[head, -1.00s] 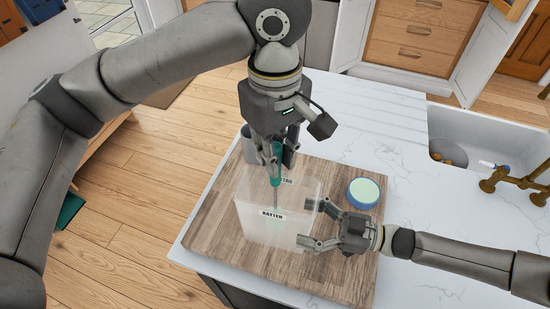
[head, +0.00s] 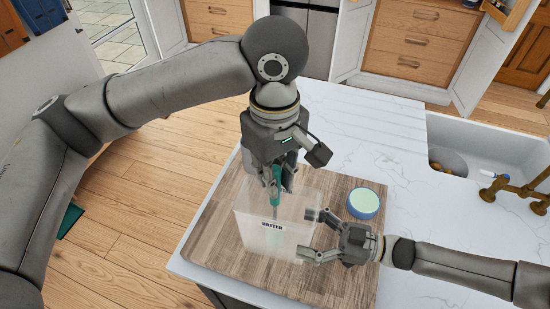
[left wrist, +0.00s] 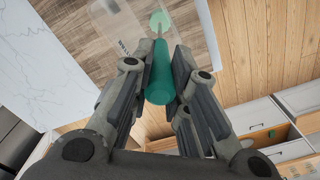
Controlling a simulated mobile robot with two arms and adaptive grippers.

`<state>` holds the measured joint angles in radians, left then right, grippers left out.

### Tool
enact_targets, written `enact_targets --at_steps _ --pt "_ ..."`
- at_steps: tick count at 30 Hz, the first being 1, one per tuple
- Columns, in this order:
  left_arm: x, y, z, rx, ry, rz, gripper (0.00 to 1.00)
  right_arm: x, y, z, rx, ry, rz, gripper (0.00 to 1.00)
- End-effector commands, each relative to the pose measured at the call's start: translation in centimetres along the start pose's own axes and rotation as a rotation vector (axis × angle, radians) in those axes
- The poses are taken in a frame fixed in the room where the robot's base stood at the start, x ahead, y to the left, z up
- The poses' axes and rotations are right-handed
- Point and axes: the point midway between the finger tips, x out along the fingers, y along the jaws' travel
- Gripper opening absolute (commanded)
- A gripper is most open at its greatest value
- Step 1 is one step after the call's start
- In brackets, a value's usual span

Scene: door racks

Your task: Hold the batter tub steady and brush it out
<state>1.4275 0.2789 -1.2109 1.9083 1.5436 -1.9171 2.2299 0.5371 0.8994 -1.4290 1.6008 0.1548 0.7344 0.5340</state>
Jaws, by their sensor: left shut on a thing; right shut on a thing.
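The batter tub (head: 255,240) is a clear, boxy container with a "BATTER" label, standing upright on a wooden board. My left gripper (head: 276,178) is shut on the teal handle of a brush (head: 274,192), which points down into the tub's top opening. The brush's lower end is hard to make out through the tub in the head view. In the left wrist view the teal handle (left wrist: 160,78) sits between the fingers, with a pale green head at its far end. My right gripper (head: 308,234) is shut on the tub's right side, its fingers spanning the near corner.
A round blue container with a pale green top (head: 363,203) stands on the board (head: 215,240), behind my right gripper. A grey cup (head: 246,160) is partly hidden behind my left gripper. The white sink (head: 470,150) with brass taps is at the right. Marble counter between is clear.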

Motion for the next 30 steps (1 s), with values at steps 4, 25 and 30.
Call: enact_targets --at_steps 4,25,30 --pt "0.9 0.0 0.0 0.0 -0.001 0.001 0.0 0.0 0.0 0.0 0.0 -0.001 0.0 0.49" --pt "1.0 1.4 -1.2 -0.001 -0.001 0.001 0.0 0.0 0.0 0.0 0.0 -0.001 0.0 0.49" --pt "1.0 1.5 -1.3 0.001 0.0 0.001 0.0 0.0 0.0 0.0 0.0 -0.001 0.0 0.49"
